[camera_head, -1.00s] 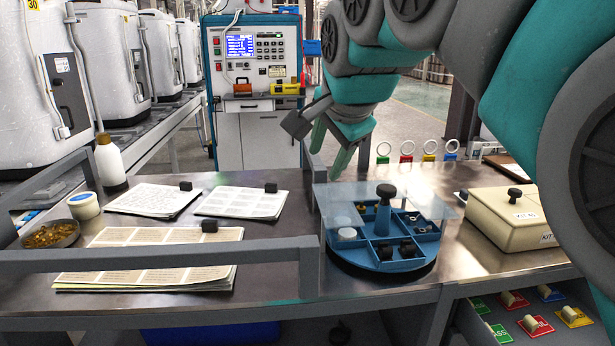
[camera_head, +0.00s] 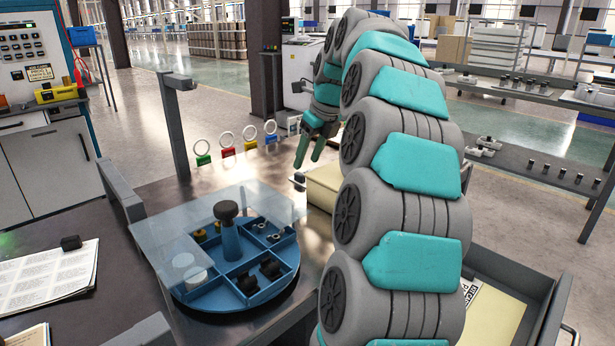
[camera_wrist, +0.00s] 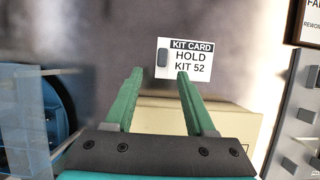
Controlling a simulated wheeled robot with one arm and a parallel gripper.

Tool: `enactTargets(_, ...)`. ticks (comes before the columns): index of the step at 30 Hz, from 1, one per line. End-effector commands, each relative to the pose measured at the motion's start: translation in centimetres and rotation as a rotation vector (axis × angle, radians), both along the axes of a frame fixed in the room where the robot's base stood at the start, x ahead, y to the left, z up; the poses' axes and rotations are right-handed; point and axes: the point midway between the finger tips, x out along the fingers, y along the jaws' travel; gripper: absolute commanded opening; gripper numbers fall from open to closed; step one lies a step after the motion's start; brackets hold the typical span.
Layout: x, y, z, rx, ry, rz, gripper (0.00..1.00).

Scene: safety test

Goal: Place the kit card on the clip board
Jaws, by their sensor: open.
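The kit card (camera_wrist: 203,73), white with a black header and "HOLD KIT 52", lies flat on the metal table in the wrist view. A small grey tab (camera_wrist: 162,58) sits at its left edge. My gripper (camera_wrist: 157,74) is open and empty, its green fingers pointing towards the card; the right fingertip overlaps the card's lower edge in the picture. In the head view my gripper (camera_head: 309,161) hangs above the table by the cream box. A brown-edged board with a white printed sheet (camera_wrist: 312,20), cut off at the upper right, may be the clip board.
The cream box (camera_wrist: 222,115) lies just below the card in the wrist view. The blue round parts tray (camera_head: 205,296) with a clear cover stands to the left. Coloured ring tags (camera_head: 228,152) line the back edge. A grey rack-like thing (camera_wrist: 291,140) stands at the right.

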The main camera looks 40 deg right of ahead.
Motion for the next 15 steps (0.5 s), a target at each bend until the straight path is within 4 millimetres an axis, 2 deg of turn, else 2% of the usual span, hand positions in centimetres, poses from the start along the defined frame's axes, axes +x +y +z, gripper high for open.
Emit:
enactTargets(5, 0.5, 0.0, -1.2, 0.0, 0.0, 0.002, 0.55)
enactTargets(12, 1.9, 0.0, -4.3, 0.0, 0.002, 0.005, 0.55)
enactTargets(15, 2.2, 0.0, -5.1, -0.001, 0.002, 0.005, 0.55)
